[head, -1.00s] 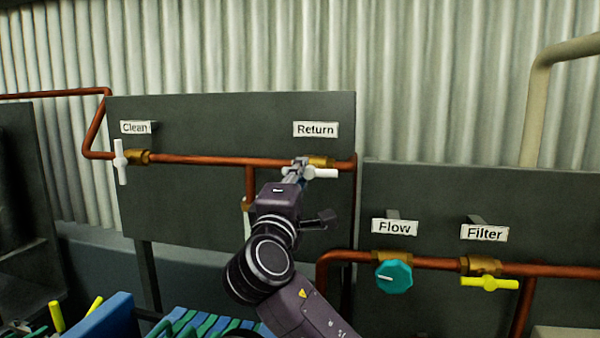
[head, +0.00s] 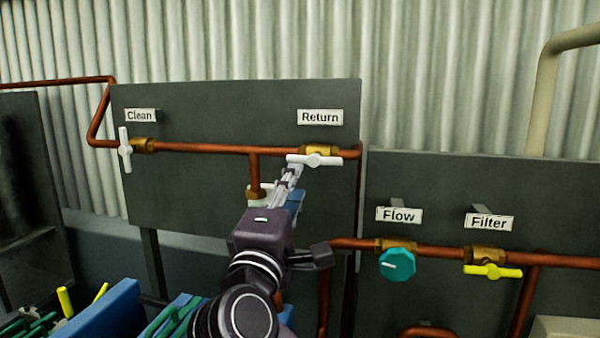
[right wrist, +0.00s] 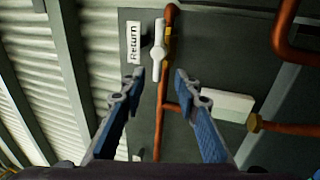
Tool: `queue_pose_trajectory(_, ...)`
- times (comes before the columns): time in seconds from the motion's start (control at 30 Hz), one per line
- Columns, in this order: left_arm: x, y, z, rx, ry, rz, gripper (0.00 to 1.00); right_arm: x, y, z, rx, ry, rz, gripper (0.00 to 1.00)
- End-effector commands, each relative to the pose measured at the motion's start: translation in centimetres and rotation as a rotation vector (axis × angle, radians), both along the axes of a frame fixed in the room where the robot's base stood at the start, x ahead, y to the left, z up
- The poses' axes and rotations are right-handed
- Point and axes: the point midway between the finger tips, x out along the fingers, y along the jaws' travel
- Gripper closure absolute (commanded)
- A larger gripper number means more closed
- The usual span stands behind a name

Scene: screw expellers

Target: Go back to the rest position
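My right gripper (head: 292,172) is in the middle of the head view, just below and left of the white Return valve handle (head: 318,160). In the right wrist view its two fingers (right wrist: 158,76) are spread apart with nothing between them. The Return handle (right wrist: 157,52) shows just beyond the fingertips there, apart from them. In the head view this handle lies roughly level, along the copper pipe. My left gripper is in neither view.
A dark panel (head: 200,185) carries the copper pipe and an upright white Clean handle (head: 125,152). A lower right panel has a teal Flow knob (head: 397,265) and a yellow Filter handle (head: 493,271). Blue bins (head: 105,312) stand at the lower left.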

Motion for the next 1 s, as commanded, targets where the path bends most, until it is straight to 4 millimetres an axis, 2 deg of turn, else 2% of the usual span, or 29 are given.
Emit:
queue_pose_trajectory(0.1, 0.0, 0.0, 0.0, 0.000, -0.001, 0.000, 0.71, -1.4, 0.4, -0.4, 0.000, 0.001, 0.002, 0.71)
queue_pose_trajectory(0.2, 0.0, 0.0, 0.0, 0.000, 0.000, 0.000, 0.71, -1.9, 0.4, -0.5, 0.000, 0.001, -0.001, 0.71)
queue_pose_trajectory(0.53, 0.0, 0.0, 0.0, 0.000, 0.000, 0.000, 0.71, -2.0, 0.4, -0.7, 0.001, 0.002, -0.001, 0.71)
queue_pose_trajectory(0.63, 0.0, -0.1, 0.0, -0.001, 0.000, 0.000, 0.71, -1.6, 0.0, -2.0, 0.025, 0.032, 0.005, 0.71)
queue_pose_trajectory(0.67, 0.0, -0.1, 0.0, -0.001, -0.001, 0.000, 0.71, -1.4, -0.3, -2.9, 0.042, 0.051, 0.010, 0.71)
queue_pose_trajectory(0.77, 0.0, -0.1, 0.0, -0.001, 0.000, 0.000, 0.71, -0.5, -2.0, -7.5, 0.134, 0.148, 0.025, 0.71)
queue_pose_trajectory(0.87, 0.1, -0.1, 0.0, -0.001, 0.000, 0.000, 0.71, 0.0, -4.2, -14.2, 0.269, 0.282, 0.038, 0.71)
queue_pose_trajectory(0.9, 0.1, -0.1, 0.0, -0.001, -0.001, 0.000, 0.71, -0.1, -5.1, -17.1, 0.331, 0.336, 0.039, 0.71)
queue_pose_trajectory(0.97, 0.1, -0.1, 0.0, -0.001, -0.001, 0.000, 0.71, -0.6, -6.5, -21.1, 0.421, 0.413, 0.032, 0.71)
queue_pose_trajectory(1.0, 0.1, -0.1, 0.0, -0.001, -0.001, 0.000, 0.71, -1.2, -7.4, -23.8, 0.480, 0.463, 0.026, 0.71)
